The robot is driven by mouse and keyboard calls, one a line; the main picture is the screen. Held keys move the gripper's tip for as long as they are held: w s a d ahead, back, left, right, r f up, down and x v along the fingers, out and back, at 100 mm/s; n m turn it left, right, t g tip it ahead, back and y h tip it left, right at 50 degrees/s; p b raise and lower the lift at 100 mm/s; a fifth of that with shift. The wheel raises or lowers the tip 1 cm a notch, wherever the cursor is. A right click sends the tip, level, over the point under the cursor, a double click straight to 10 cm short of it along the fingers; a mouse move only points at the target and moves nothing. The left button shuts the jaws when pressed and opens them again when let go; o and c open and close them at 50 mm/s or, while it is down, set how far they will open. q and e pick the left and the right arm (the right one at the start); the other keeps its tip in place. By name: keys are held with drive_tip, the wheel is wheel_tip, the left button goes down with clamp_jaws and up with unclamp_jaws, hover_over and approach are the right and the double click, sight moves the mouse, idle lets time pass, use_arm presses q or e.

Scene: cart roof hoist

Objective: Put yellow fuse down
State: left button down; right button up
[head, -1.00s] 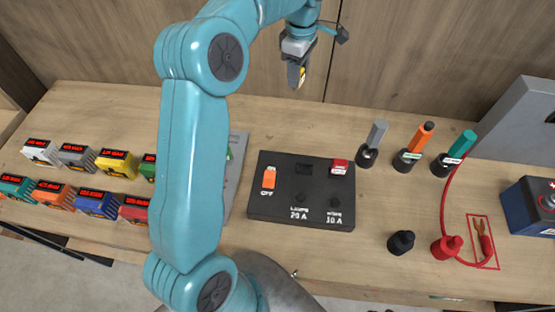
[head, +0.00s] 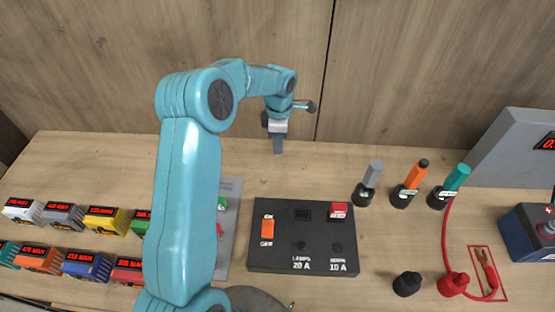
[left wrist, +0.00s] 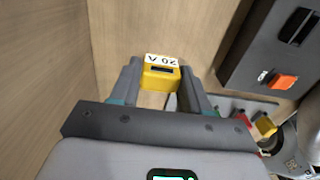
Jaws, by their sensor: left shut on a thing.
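The yellow fuse (left wrist: 160,76), marked 20 A, is held between the two fingers of my left gripper in the left wrist view. In the head view my left gripper (head: 278,146) is near the back edge of the bench by the wooden wall, and the fuse cannot be made out there. The black fuse panel (head: 268,262) lies on the bench nearer to me, with an orange switch (head: 267,229), a red block (head: 338,211) and a dark slot (head: 303,214) above the LAMPS 20 A label. My right gripper is not in view.
Grey, orange and teal-handled tools (head: 415,176) stand in black holders right of the panel. A red post (head: 453,284) with a cable and a blue battery (head: 530,232) are farther right. Several coloured blocks (head: 107,220) stand at left. A grey plate (head: 229,190) is partly behind my arm.

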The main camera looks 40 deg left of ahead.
use_arm(q)
wheel_tip(320, 180, down, 4)
drive_tip(key=shift+w+d+f, duration=0.1)
drive_tip(key=shift+f, duration=0.1)
wheel_tip(320, 180, down, 3)
drive_tip(key=shift+f+b, duration=0.1)
drive_tip(key=shift+b, duration=0.65)
drive_tip(key=shift+f, duration=0.3)
drive_tip(key=shift+r, duration=0.1)
drive_tip(key=shift+f+b, duration=0.2)
drive_tip(key=shift+b, duration=0.15)
drive_tip(key=c, duration=0.5)
unclamp_jaws()
